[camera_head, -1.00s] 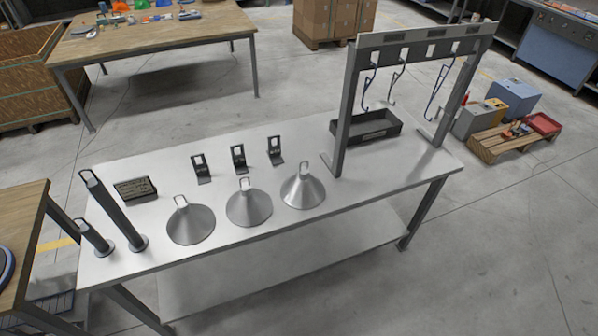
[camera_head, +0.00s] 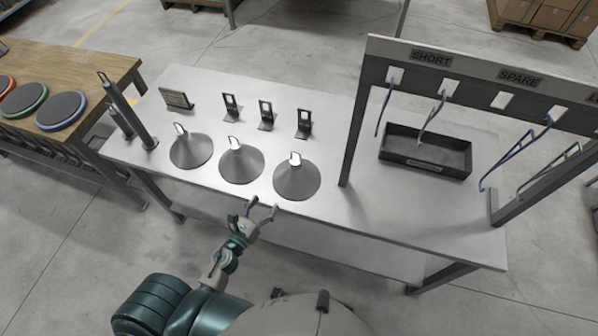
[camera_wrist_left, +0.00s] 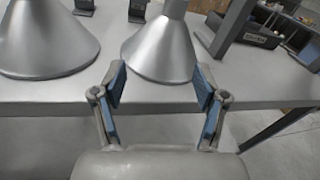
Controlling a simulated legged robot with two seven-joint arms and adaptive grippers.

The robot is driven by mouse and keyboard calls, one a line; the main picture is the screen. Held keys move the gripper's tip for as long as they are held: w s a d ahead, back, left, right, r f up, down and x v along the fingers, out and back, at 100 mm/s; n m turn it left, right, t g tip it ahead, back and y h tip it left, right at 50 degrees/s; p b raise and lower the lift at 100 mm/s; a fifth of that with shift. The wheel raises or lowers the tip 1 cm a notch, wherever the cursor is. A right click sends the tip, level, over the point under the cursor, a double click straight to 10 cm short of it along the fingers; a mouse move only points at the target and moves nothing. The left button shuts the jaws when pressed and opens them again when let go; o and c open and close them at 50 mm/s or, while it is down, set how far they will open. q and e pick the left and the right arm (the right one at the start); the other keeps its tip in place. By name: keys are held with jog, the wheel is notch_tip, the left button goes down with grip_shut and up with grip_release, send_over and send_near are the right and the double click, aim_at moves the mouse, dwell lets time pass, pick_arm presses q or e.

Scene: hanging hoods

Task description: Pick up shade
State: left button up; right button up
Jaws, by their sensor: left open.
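Three grey cone shades with upright loops stand in a row on the metal table: a left shade (camera_head: 190,152), a middle shade (camera_head: 240,166) and a right shade (camera_head: 297,183). My left gripper (camera_head: 262,207) is at the table's front edge, just in front of the right shade and apart from it. In the left wrist view, my left gripper (camera_wrist_left: 160,84) is open and empty. The right shade (camera_wrist_left: 160,52) stands beyond and between its fingers, its top cut off by the frame. The middle shade (camera_wrist_left: 45,42) is at the left. My right gripper is not in view.
Several small black brackets (camera_head: 266,118) stand behind the shades. Dark posts (camera_head: 137,122) are at the table's left end. A rack (camera_head: 480,85) with hanging hooks spans the right side, over a black tray (camera_head: 425,152). A wooden table (camera_head: 110,62) adjoins at left.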

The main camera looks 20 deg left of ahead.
aim_at(293, 169)
pick_arm(q)
jog(key=w+d+r+m+p, duration=0.1)
jog(key=w, duration=0.2)
jog(key=w+d+m+p, duration=0.1)
jog(key=w+d, duration=0.1)
jog(key=w, duration=0.2)
jog(key=w+d+r+m+h+p, duration=0.1)
jog(key=w, duration=0.2)
jog(key=shift+w+d+r, duration=0.3)
jog(key=shift+w+d, duration=0.05)
jog(key=shift+w+d+p, duration=0.3)
jog(key=shift+w+d, duration=0.1)
jog(key=shift+w, duration=0.15)
jog(key=x, duration=0.2)
jog(key=a+x, duration=0.1)
jog(key=x, duration=0.1)
jog(key=shift+w+f, duration=0.2)
jog(key=shift+w, duration=0.3)
jog(key=shift+s+a, duration=0.1)
jog(key=shift+d, duration=0.3)
jog(key=c, duration=1.1)
grip_shut()
jog(key=shift+s, duration=0.1)
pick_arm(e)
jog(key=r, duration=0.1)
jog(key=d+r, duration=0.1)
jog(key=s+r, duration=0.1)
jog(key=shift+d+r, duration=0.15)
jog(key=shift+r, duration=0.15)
